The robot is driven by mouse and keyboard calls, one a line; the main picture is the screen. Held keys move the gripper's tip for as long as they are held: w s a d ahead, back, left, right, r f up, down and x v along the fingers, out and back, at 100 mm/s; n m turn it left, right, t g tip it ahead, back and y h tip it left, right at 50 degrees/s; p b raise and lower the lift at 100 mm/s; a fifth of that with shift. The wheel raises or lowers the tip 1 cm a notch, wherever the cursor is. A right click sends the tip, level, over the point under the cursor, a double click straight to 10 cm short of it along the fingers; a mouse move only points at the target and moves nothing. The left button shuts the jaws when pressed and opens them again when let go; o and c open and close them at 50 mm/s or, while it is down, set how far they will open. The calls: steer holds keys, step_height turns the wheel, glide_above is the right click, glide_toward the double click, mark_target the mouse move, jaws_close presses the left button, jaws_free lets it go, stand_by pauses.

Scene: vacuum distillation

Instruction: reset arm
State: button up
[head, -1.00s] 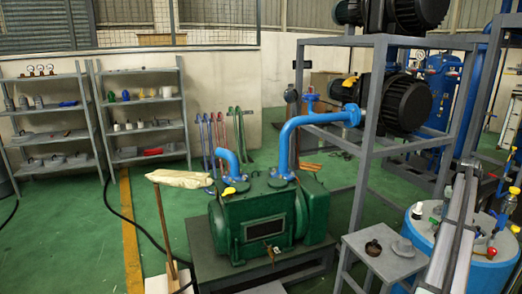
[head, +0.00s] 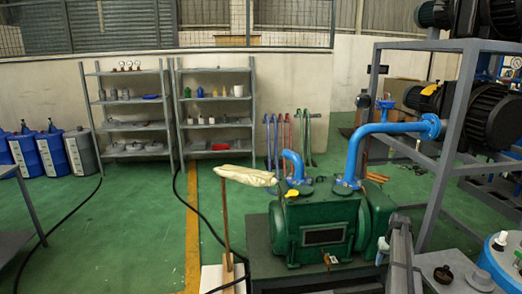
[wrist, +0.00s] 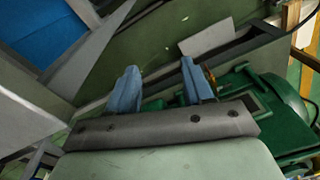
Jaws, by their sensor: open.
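My gripper (wrist: 160,88) shows in the wrist view with its two blue-grey fingers apart and nothing between them. Beneath the fingers is a grey bar with dark screw holes. The green pump (wrist: 240,110) lies to the right of the fingers in the wrist view, partly hidden behind the gripper. In the head view, part of my arm rises from the bottom edge, just right of the green pump (head: 310,228).
A grey metal frame (head: 446,150) with black motors stands at the right. A blue drum (head: 497,268) is at the lower right edge. Blue pipes (head: 352,150) rise from the pump. Two grey shelves (head: 177,120) stand by the back wall.

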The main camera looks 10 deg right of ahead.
steer(key=s+a+f+n+g, duration=0.1)
steer(key=s+a+f, duration=0.5)
steer(key=a+f, duration=0.3)
steer(key=s+a+f+g+y, duration=0.1)
steer(key=s+a+f+g, duration=0.1)
steer(key=s+a+f, duration=0.55)
steer(key=s+a+f+n+g, duration=0.1)
steer(key=s+a+f, duration=0.4)
steer(key=a+f, duration=0.5)
steer(key=s+a+f+g, duration=0.1)
steer(key=s+a, duration=0.4)
steer(key=s, duration=0.5)
steer(key=s+a+f+n+g, duration=0.1)
steer(key=s+a+f, duration=0.1)
steer(key=s+a, duration=0.4)
steer(key=s+a+f+g+h, duration=0.1)
steer(key=s+a, duration=0.4)
steer(key=s, duration=1)
steer(key=shift+s+a+f+n+g, duration=0.2)
steer(key=shift+a+f+n+g, duration=0.15)
steer(key=shift+f, duration=0.4)
